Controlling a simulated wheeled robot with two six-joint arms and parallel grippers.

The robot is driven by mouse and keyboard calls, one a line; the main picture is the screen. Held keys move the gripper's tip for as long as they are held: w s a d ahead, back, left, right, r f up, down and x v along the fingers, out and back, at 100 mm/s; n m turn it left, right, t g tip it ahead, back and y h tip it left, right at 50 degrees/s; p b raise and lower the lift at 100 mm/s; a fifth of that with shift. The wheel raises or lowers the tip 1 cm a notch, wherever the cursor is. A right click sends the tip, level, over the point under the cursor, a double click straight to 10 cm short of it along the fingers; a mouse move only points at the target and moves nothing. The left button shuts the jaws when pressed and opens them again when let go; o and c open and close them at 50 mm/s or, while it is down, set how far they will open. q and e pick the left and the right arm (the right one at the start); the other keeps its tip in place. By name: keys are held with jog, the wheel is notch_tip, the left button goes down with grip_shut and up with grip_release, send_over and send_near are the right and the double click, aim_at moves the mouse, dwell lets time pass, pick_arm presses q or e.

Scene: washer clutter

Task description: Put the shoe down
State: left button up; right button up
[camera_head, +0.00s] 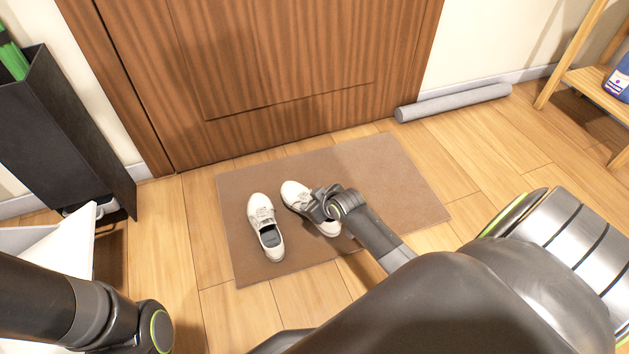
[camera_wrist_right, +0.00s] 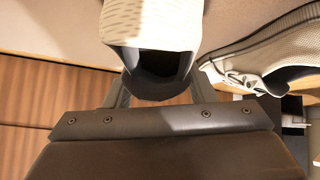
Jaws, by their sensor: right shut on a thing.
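Two white shoes are at the brown doormat (camera_head: 390,190) in front of the wooden door. The left shoe (camera_head: 265,228) rests on the mat with its toe toward the door. The right shoe (camera_head: 297,196) is beside it, a small gap apart, also toe toward the door. My right gripper (camera_head: 322,205) is shut on the right shoe and covers part of it. In the right wrist view, the held shoe (camera_wrist_right: 150,25) sits between the fingers and the other shoe (camera_wrist_right: 270,50) is to the right. Whether the held shoe touches the mat is unclear. My left gripper is out of view.
A wooden door (camera_head: 270,70) stands behind the mat. A grey rolled item (camera_head: 455,102) lies along the wall to the right. A dark bin (camera_head: 65,135) is at the left and a wooden shelf (camera_head: 590,85) at the right. The mat's right side is clear.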

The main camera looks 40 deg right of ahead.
notch_tip(320, 180, down, 2)
jog(key=shift+f+b, duration=0.1)
jog(key=shift+b, duration=0.35)
jog(key=o, duration=1.1)
